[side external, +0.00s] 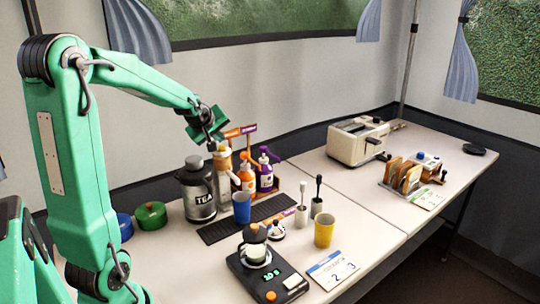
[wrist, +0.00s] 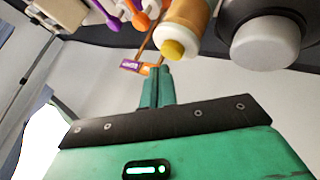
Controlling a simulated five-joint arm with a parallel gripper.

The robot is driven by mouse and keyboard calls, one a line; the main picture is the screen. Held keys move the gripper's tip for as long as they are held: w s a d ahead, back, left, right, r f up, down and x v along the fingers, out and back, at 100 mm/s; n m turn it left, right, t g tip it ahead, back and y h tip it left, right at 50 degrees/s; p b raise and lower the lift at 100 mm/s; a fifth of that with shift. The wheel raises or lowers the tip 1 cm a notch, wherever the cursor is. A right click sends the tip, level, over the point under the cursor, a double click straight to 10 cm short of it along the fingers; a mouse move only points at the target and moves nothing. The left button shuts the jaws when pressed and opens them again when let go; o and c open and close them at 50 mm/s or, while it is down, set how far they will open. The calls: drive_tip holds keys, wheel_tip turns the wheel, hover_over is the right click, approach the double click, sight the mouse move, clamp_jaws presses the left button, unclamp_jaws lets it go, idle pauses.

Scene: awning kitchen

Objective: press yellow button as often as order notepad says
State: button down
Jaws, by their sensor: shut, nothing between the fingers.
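A cream-and-tan dispenser (side external: 224,170) stands beside the dark TEA flask. Its yellow button (wrist: 173,50) shows on top in the wrist view. My gripper (side external: 212,140) is shut and empty, at about the height of the dispenser's top in the side view. In the wrist view my gripper's closed fingers (wrist: 155,71) are just beside the yellow button, apart from it in the picture. Contact cannot be told. A blue-headed notepad (side external: 334,270) lies at the table's front edge. It shows what look like the digits 2 and 3; its small text is unreadable.
The TEA flask (side external: 198,190), orange bottle (side external: 246,177) and purple bottle (side external: 265,175) crowd the dispenser. A blue cup (side external: 241,207), yellow cup (side external: 323,231) and scale (side external: 268,278) stand in front. A toaster (side external: 356,141) is farther right.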

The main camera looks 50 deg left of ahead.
sight(220, 148)
drive_tip(key=shift+r, duration=2.55)
drive_tip(key=shift+r, duration=0.1)
idle(0.9)
wheel_tip(220, 148, up, 4)
drive_tip(key=shift+w+d+f, duration=0.1)
drive_tip(key=shift+f, duration=0.1)
drive_tip(key=shift+f, duration=0.15)
idle(0.3)
drive_tip(key=shift+f, duration=4.3)
drive_tip(key=shift+f, duration=0.4)
